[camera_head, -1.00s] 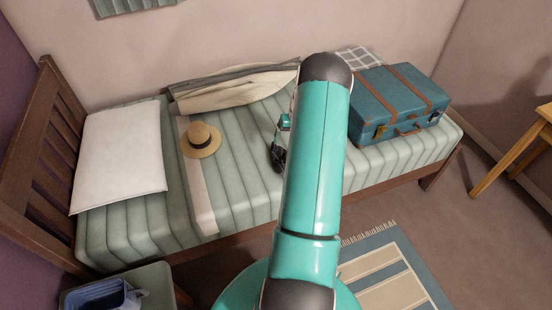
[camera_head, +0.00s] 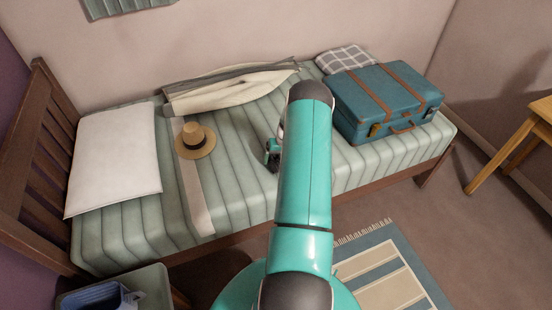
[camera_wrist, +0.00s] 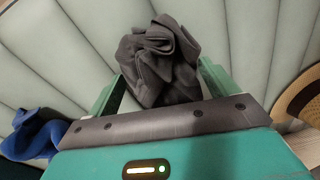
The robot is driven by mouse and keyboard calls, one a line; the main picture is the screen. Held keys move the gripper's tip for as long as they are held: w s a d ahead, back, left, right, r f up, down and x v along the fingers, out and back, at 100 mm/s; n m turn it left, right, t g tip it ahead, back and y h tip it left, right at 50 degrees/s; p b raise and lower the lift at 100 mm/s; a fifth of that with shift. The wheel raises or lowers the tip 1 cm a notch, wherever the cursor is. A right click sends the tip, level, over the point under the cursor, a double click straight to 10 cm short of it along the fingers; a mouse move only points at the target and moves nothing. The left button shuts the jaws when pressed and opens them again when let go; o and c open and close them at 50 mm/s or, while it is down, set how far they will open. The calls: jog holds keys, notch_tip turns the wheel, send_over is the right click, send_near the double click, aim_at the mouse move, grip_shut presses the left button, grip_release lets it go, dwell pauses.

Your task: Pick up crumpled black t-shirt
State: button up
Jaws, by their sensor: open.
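The crumpled black t-shirt (camera_wrist: 162,52) lies bunched on the striped bed cover in the wrist view. My gripper (camera_wrist: 162,72) is open, with one teal finger on each side of the shirt's near part. I cannot tell whether the fingers touch the cloth. In the head view my gripper (camera_head: 271,152) shows only in part at the left edge of my arm, low over the middle of the bed. My arm hides most of that spot there, and I cannot make out the shirt clearly.
A straw hat (camera_head: 196,141) lies left of my gripper; its brim (camera_wrist: 298,92) shows at the wrist view's right. A blue cloth (camera_wrist: 40,134) lies at its left. A blue suitcase (camera_head: 375,98), pale garment (camera_head: 225,92) and white pillow (camera_head: 116,160) share the bed.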

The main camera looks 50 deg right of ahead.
jog(key=c, duration=0.8)
jog(key=shift+c, duration=0.2)
